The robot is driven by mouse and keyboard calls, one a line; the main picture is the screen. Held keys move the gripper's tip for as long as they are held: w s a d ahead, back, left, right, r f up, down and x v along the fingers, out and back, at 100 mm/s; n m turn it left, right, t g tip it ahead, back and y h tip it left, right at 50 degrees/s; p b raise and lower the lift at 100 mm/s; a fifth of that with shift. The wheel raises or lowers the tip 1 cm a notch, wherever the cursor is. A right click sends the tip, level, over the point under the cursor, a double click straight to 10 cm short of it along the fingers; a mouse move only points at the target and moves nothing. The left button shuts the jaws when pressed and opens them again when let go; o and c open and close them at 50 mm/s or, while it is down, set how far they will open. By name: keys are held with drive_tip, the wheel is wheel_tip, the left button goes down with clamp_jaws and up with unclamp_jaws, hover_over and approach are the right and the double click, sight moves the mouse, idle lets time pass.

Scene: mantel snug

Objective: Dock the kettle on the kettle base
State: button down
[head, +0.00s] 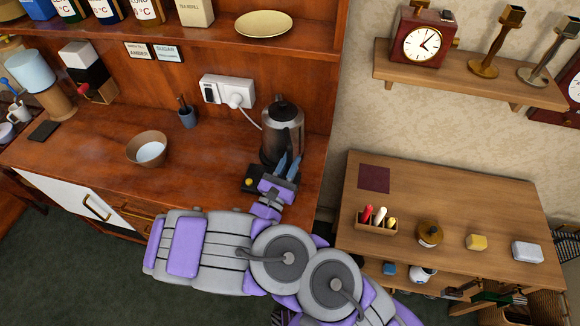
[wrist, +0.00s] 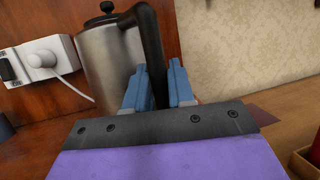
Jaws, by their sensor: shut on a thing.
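The kettle (head: 283,128) is steel with a black lid and black handle, and looks upright near the right end of the wooden counter. In the wrist view its body (wrist: 108,62) stands just beyond my fingers. My gripper (head: 287,165) has its blue fingers closed on the black handle; in the wrist view the fingers (wrist: 158,86) lie on both sides of it. The dark kettle base (head: 252,184), with a yellow spot, shows at the kettle's lower left. My gripper and the kettle hide part of it. I cannot tell whether the kettle's bottom touches the base.
A white socket with a plug (head: 228,92) is on the back panel, its cord running towards the kettle. A brown bowl (head: 149,149) and a small blue-grey pot (head: 187,115) stand left, with clear counter between. A lower side table (head: 450,210) is at right.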

drive_tip(key=shift+a+f, duration=0.4)
drive_tip(key=shift+f, duration=0.1)
drive_tip(key=shift+a, duration=0.55)
drive_tip(key=c, duration=1.4)
unclamp_jaws()
drive_tip(key=o, duration=0.4)
drive_tip(key=shift+d, duration=0.85)
drive_tip(key=shift+o, duration=0.2)
drive_tip(key=shift+a, duration=0.5)
drive_tip(key=shift+s+a+f, duration=0.1)
drive_tip(key=shift+s+a, duration=0.15)
drive_tip(key=shift+a, duration=0.05)
drive_tip(key=v, duration=0.1)
drive_tip(key=p+v, duration=0.1)
drive_tip(key=v, duration=0.1)
drive_tip(key=p+v, duration=0.1)
drive_tip(key=v, duration=0.1)
drive_tip(key=shift+s+d+f, duration=0.1)
drive_tip(key=shift+s+d, duration=0.1)
drive_tip(key=shift+s, duration=0.15)
drive_tip(key=shift+s+a+f, duration=0.2)
drive_tip(key=shift+s+a, duration=0.25)
drive_tip(key=shift+d+r, duration=0.1)
drive_tip(key=shift+d, duration=0.1)
